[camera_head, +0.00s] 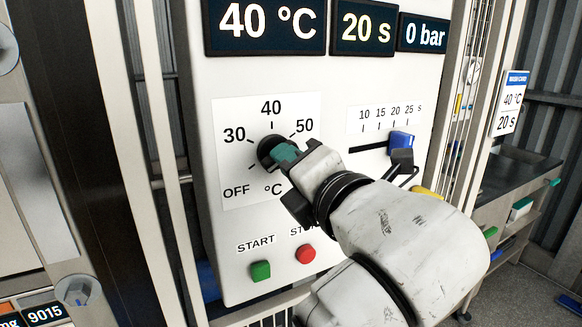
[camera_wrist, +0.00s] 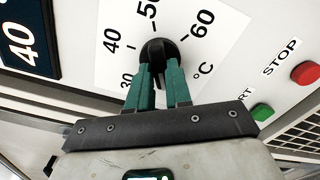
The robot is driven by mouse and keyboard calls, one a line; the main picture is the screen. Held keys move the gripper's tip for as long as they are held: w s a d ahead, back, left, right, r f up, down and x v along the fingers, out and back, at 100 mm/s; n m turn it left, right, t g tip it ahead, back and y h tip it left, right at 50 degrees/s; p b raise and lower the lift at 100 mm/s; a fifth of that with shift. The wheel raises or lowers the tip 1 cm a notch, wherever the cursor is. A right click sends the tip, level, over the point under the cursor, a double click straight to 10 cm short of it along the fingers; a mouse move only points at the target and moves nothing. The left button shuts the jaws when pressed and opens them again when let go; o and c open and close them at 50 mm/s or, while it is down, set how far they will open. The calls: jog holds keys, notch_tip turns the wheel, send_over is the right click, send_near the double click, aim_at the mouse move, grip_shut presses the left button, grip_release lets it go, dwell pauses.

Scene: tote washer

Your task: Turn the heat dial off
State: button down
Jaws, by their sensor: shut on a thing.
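The heat dial (camera_head: 266,147) is a round black knob on a white scale plate (camera_head: 230,118) marked OFF, 30, 40, 50 and °C. The heat display (camera_head: 267,24) reads 40 °C.
Right of the dial, a blue slider (camera_head: 401,140) sits on a scale in seconds, close to my wrist. Below are a green START button (camera_head: 260,271) and a red STOP button (camera_head: 306,253). Other displays read 20 s (camera_head: 363,31) and 0 bar (camera_head: 422,34). A card (camera_head: 508,103) shows 40 °C, 20 s.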

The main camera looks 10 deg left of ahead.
jog(key=shift+a+f, duration=0.1)
jog(key=shift+f, duration=0.05)
jog(key=c, duration=1)
grip_release()
jog(key=shift+c, duration=0.2)
jog(key=b+v, duration=0.8)
jog(key=v, duration=0.2)
jog(key=shift+s+d, duration=0.3)
